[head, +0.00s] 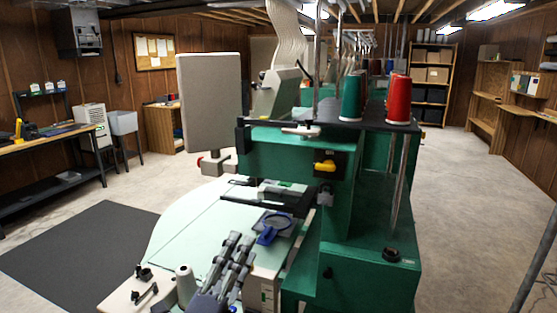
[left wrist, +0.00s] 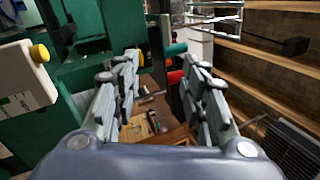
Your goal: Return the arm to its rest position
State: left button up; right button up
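My left gripper (head: 237,243) shows at the bottom middle of the head view, over the pale green table (head: 195,225) of a green machine (head: 365,260). In the left wrist view, the two fingers of my left gripper (left wrist: 160,66) stand apart with nothing held between them. Only background shows in the gap, including a brown surface with small tools far behind. The left arm's upper links are not visible. My right gripper is in neither view.
A blue round-ended piece (head: 270,232) lies on the machine close to my left gripper. A white cone (head: 186,287) stands near it. Red (head: 397,98) and green (head: 351,97) thread cones stand on top. Open floor (head: 465,190) lies right; a dark mat (head: 80,250) lies left.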

pick_arm(q)
jog(key=s+a+f+n+g+y, duration=0.25)
jog(key=a+f+n, duration=0.2)
jog(key=f, duration=0.25)
jog(key=s+a+f+n+g+y, duration=0.2)
jog(key=a+f+n+g+y, duration=0.1)
jog(key=f+n, duration=0.4)
jog(key=s+a+f+n+g+y, duration=0.3)
jog(key=a+f+n, duration=0.1)
jog(key=f, duration=0.4)
jog(key=s+a+f+n+g, duration=0.1)
jog(key=s+f+n+g, duration=0.4)
jog(key=s, duration=0.5)
jog(key=s+a+f+n+g, duration=0.15)
jog(key=s+f+g, duration=0.25)
jog(key=s+f, duration=0.5)
notch_tip(320, 180, down, 23)
jog(key=s+d, duration=0.1)
jog(key=s, duration=0.1)
jog(key=s+a+f+g, duration=0.2)
jog(key=s+a+f, duration=0.1)
jog(key=s+f, duration=1.4)
jog(key=shift+f, duration=0.35)
jog(key=shift+h, duration=0.25)
